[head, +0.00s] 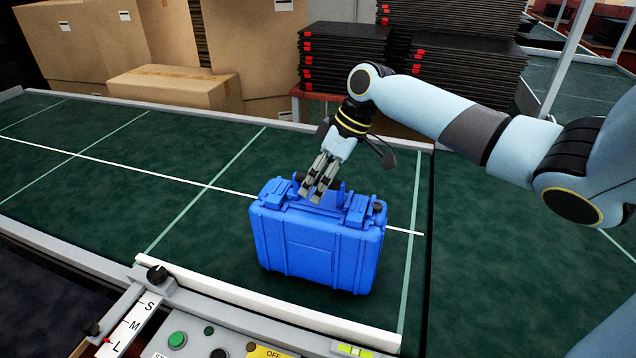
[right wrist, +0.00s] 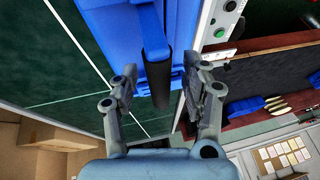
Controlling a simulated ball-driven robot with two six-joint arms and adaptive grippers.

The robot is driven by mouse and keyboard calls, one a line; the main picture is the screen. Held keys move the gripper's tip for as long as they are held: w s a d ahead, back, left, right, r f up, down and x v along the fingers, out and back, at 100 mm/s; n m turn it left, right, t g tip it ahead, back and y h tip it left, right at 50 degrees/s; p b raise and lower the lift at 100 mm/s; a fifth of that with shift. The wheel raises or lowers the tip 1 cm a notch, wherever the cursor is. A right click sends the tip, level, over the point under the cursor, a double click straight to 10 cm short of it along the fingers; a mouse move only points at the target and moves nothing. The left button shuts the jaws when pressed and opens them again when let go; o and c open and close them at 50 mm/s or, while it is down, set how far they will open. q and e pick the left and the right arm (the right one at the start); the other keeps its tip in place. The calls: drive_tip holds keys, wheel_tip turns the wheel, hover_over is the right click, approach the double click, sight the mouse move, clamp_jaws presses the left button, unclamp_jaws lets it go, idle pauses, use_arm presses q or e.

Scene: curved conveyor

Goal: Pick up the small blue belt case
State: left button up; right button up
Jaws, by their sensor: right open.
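The blue belt case (head: 318,245) stands upright on the green conveyor belt, its latches and handle on top. My right gripper (head: 318,193) is above the case top, at its handle, pointing down. In the right wrist view the case (right wrist: 120,18) fills the top middle. Its dark handle (right wrist: 156,65) lies between the two spread fingers of my right gripper (right wrist: 160,82), with space visible on both sides. The gripper is open and holds nothing. In the head view the fingers hide part of the handle. My left gripper is not in view.
The green belt (head: 130,165) is clear left of the case. A white guide rail (head: 260,300) and a control panel with a green button (head: 177,340) lie in front. Cardboard boxes (head: 175,88) and stacked black trays (head: 340,60) stand behind the belt.

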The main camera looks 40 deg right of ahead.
drive_tip(key=shift+d, duration=0.1)
drive_tip(key=shift+c, duration=0.4)
clamp_jaws()
drive_tip(key=shift+w+r, duration=0.1)
drive_tip(key=shift+r, duration=0.05)
